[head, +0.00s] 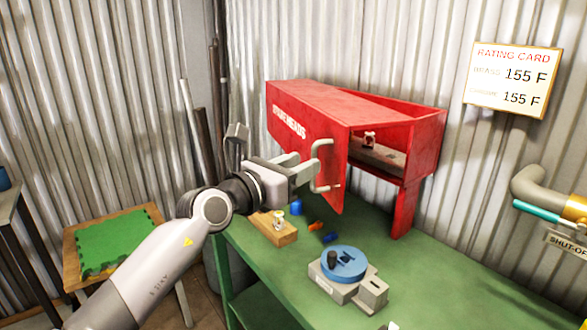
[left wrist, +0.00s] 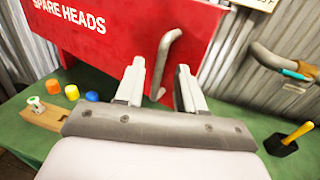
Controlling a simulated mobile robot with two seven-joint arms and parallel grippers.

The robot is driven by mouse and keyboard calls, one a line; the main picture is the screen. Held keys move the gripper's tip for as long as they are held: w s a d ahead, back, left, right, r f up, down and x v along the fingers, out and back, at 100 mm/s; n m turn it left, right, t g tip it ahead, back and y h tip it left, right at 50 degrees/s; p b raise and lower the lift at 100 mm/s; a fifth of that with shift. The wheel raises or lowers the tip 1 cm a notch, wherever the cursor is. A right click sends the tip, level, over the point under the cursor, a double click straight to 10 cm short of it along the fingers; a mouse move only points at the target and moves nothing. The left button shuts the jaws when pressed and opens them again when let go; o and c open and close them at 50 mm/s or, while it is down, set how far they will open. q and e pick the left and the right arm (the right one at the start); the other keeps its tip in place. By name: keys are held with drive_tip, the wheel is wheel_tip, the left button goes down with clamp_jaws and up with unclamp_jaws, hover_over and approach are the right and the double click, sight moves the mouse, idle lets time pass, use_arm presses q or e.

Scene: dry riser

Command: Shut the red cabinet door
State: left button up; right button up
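The red cabinet (head: 415,122) stands on legs at the back of the green bench. Its door (head: 285,120), lettered "SPARE HEADS", stands open, and the inside shows to the right of it. The door's grey bar handle (head: 326,150) is near its free edge. My left gripper (head: 310,169) is open beside the handle. In the left wrist view the door (left wrist: 110,45) fills the upper part, and the handle (left wrist: 166,55) shows between the two spread fingers (left wrist: 160,88). I cannot tell whether a finger touches it. My right gripper is not clearly seen.
On the green bench (head: 440,270) are a wooden block (head: 272,230), small coloured parts, and a grey device with a blue disc (head: 344,264). A sprinkler head (head: 369,139) is inside the cabinet. A pipe (head: 540,190) juts in at right. A stool with a green mat (head: 115,240) is left.

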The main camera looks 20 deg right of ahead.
use_arm(q)
drive_tip(key=v, duration=0.7)
drive_tip(key=shift+p, duration=0.4)
drive_tip(key=shift+s, duration=0.15)
